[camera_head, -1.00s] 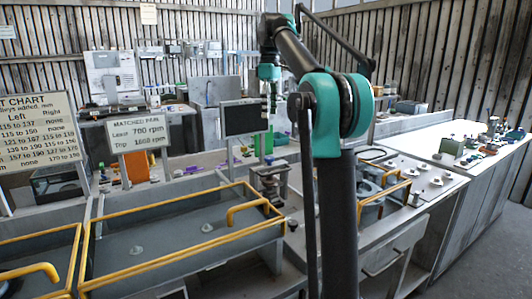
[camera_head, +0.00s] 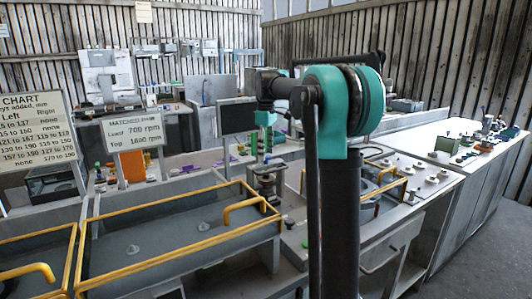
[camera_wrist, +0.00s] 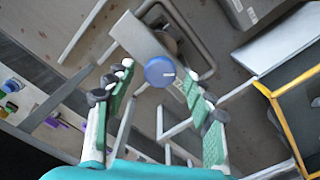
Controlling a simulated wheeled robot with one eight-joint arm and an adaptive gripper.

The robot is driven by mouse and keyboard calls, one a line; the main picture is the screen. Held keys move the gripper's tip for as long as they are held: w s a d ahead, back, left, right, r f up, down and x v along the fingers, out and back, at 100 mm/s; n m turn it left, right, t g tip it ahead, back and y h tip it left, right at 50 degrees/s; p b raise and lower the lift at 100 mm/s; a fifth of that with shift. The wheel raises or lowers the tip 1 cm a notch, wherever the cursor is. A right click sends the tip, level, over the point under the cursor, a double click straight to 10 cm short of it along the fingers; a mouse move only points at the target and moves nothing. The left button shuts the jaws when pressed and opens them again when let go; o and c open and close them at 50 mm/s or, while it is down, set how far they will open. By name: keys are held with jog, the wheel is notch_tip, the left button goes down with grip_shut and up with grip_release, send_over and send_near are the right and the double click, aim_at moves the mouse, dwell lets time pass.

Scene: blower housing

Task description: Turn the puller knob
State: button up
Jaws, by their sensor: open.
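A round blue knob (camera_wrist: 160,71) with a white pointer line shows in the wrist view, beside a grey metal bar (camera_wrist: 140,36). I take it for the puller knob. My gripper (camera_wrist: 158,80) is open, its green-padded fingers spread to the left and right of the knob in the picture. I see no contact, and the height gap is hard to judge. In the head view my gripper (camera_head: 262,152) points down over a grey metal fixture (camera_head: 265,182) at the bench edge. The knob cannot be made out there.
A grey tray with a yellow rail (camera_head: 150,263) lies to the left of the fixture. Another yellow-railed unit (camera_head: 385,192) stands to the right, partly behind my arm. A dark monitor (camera_head: 237,116) stands behind my gripper. Chart signs (camera_head: 133,130) stand at the left.

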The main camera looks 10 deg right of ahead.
jog(key=shift+f, duration=0.35)
jog(key=shift+c, duration=0.5)
jog(key=c, duration=1.1)
jog(key=shift+o, duration=0.2)
